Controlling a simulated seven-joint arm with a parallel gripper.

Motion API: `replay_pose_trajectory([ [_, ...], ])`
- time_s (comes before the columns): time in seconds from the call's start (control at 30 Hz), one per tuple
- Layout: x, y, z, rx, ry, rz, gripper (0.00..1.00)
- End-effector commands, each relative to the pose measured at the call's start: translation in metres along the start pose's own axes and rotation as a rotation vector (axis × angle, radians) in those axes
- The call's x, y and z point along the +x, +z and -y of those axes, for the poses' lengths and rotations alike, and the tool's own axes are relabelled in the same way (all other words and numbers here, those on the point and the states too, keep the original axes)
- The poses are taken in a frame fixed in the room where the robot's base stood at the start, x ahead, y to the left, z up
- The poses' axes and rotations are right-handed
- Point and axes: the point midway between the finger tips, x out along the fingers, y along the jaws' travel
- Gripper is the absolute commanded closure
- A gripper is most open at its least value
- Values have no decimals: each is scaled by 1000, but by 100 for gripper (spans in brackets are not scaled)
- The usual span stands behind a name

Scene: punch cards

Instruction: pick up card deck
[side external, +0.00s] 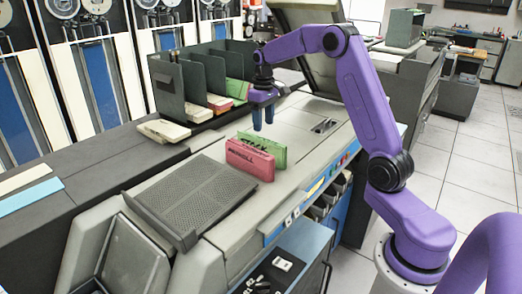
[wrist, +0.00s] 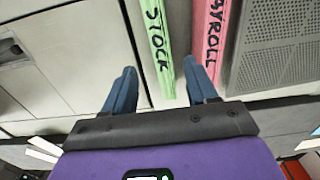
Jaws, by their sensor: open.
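A green card deck marked STOCK (side external: 277,154) and a pink card deck marked PAYROLL (side external: 250,161) stand on edge, side by side, on the light grey machine top. In the wrist view the green deck (wrist: 158,45) runs up between the lines of my two fingers, and the pink deck (wrist: 211,40) is to its right. My gripper (side external: 263,127), with blue fingers, points down above and behind the decks in the side view. Its fingers (wrist: 160,72) are apart, with nothing held between them. The pink deck hides part of the green one in the side view.
A dark perforated tray (side external: 195,196) lies left of the decks; it also shows in the wrist view (wrist: 268,45). A dark rack (side external: 192,80) with several upright dividers and card decks stands behind. A pale deck (side external: 163,130) lies near it. Machine top right of the decks is clear.

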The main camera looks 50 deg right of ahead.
Motion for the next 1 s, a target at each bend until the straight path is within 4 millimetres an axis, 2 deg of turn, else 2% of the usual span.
replay_pose_trajectory([
  [0.13,26,1,0,1,-1,4,43],
  [0.47,50,-2,0,1,0,1,43],
  [0.7,83,-8,2,0,-1,2,43],
  [0.83,93,-8,2,0,0,0,43],
  [1.0,95,-8,3,0,0,0,43],
])
